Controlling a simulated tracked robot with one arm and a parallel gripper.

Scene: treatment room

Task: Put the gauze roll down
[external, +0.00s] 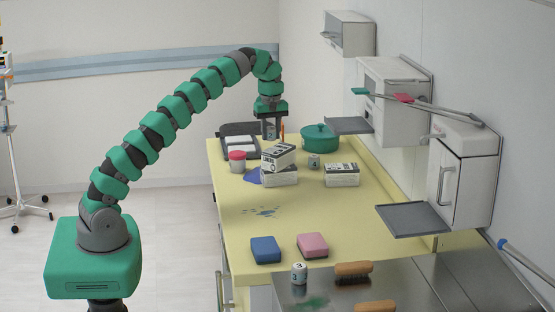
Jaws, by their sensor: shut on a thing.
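My gripper (271,134) points straight down above the far part of the yellow counter (345,215). It is shut on a small pale, greyish thing, apparently the gauze roll (270,131), mostly hidden between the fingers. It is just right of the dark tray and left of the green pot. I cannot tell whether the roll touches the counter.
The dark tray (226,152) holds white items. A green lidded pot (320,138), red-lidded jar (237,162) and stacked boxes (279,176) crowd the far end. Another box (341,175) stands right. Blue (265,250) and pink (312,246) blocks lie in front; mid-counter is mostly free.

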